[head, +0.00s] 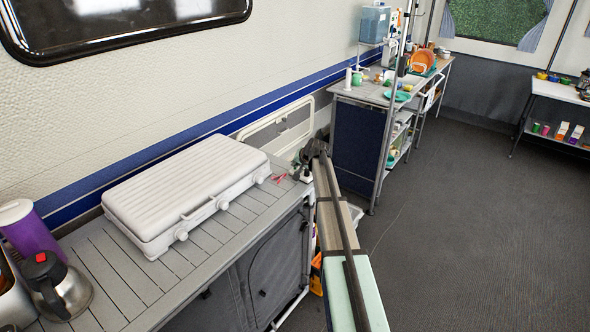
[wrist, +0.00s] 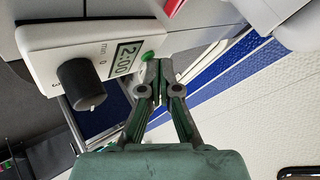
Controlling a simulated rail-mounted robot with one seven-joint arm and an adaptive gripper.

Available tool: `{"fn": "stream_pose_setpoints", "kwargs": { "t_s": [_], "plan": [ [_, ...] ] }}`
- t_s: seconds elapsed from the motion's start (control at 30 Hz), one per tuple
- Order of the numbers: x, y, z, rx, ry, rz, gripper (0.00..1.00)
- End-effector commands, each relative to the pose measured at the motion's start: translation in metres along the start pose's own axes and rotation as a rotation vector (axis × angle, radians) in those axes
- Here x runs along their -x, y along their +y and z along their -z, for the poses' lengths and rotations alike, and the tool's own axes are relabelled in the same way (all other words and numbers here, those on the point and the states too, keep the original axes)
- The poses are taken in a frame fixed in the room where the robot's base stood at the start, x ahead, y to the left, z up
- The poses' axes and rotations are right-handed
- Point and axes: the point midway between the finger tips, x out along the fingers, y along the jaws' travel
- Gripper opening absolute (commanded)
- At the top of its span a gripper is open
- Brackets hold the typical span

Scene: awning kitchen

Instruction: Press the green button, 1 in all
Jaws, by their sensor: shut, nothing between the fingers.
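The green button (wrist: 148,56) is a small round button on the front of a white timer (wrist: 92,42) in the wrist view. The timer also has a black knob (wrist: 82,86) and a display (wrist: 127,58) reading 2:00. My gripper (wrist: 158,66) is shut and empty. Its fingertips are right at the green button and overlap its lower edge in the picture. I cannot tell whether they touch or press it. In the head view my gripper (head: 311,152) is at the far end of the slatted counter, and the button cannot be made out there.
A white closed grill case (head: 185,190) lies on the slatted counter (head: 125,275), with a red-handled item (head: 279,178) beside it. A kettle (head: 55,285) and a purple container (head: 32,232) stand at the near left. A second counter (head: 365,95) holds dishes. The floor at right is clear.

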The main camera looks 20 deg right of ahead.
Motion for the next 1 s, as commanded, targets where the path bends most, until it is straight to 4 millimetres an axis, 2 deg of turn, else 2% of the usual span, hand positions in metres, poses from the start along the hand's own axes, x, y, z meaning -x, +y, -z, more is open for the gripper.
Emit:
{"fn": "stream_pose_setpoints", "kwargs": {
  "t_s": [0.5, 1.0],
  "plan": [
    [-0.002, 0.001, -0.001, 0.0, 0.0, 0.0, 0.0],
    [0.009, -0.006, 0.006, -0.001, 0.0, 0.0, 0.0]
  ]
}}
